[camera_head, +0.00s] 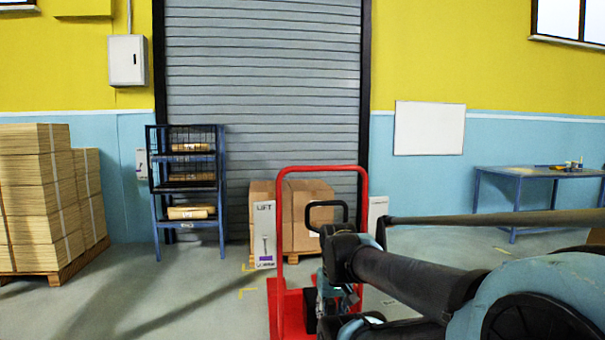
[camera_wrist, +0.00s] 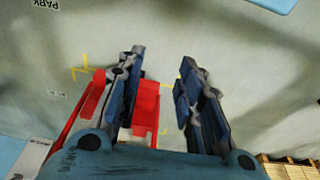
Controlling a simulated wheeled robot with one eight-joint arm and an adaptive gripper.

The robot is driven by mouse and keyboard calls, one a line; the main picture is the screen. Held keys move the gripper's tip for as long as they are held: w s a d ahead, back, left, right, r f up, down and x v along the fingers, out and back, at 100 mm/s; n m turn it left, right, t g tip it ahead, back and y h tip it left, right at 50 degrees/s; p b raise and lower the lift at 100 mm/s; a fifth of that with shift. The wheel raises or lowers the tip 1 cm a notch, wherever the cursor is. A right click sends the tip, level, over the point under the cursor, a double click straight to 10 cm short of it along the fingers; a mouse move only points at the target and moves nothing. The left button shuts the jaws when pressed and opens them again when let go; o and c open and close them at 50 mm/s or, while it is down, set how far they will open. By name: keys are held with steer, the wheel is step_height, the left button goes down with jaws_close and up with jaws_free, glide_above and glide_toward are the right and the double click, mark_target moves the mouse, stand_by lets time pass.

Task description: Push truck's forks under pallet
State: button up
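The red truck (camera_head: 364,185) stands in the middle foreground of the head view, with a tall frame and a black loop handle (camera_head: 325,204). Its low red part (camera_head: 289,300) shows near the floor; my arm hides much of it. Red parts of it (camera_wrist: 146,108) also show in the wrist view, below and behind my left finger. A wooden pallet (camera_head: 62,277) under stacked cardboard is at far left. My gripper (camera_wrist: 163,57) is open, with nothing seen between its fingertips.
A blue wire shelf (camera_head: 157,215) stands left of the cartons, before a grey shutter (camera_head: 262,75). A white sign reading LIFT (camera_head: 264,235) stands at the cartons. A blue table (camera_head: 538,175) is at right. Floor between left pallet and truck is clear.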

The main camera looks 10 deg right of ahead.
steer(key=shift+o, duration=0.4)
steer(key=shift+s+d+r, duration=0.1)
steer(key=shift+s+r, duration=0.05)
steer(key=shift+r, duration=0.05)
steer(key=w+d+r+t+h, duration=0.1)
steer(key=w+d+r+t, duration=0.15)
steer(key=w, duration=0.35)
steer(key=w+d+r+n+t+h, duration=0.1)
steer(key=w+d+r+t+h, duration=0.1)
steer(key=w+d+r, duration=0.25)
steer(key=w+d+r+t+h, duration=0.1)
steer(key=w+d+r+t, duration=0.15)
steer(key=w, duration=0.35)
steer(key=w+d+r+n+t+h, duration=0.1)
steer(key=w+d+r+n+t, duration=0.2)
steer(key=w+r, duration=0.5)
steer(key=w+d+r+n+t, duration=0.2)
steer(key=w+r+n+t, duration=0.15)
steer(key=w+r, duration=0.5)
steer(key=n+t+y, duration=0.3)
steer(key=n+y, duration=1)
steer(key=n, duration=0.3)
glide_toward(303, 170)
steer(key=x, duration=1.1)
steer(key=shift+w, duration=0.25)
steer(key=shift+s, duration=0.1)
jaws_close()
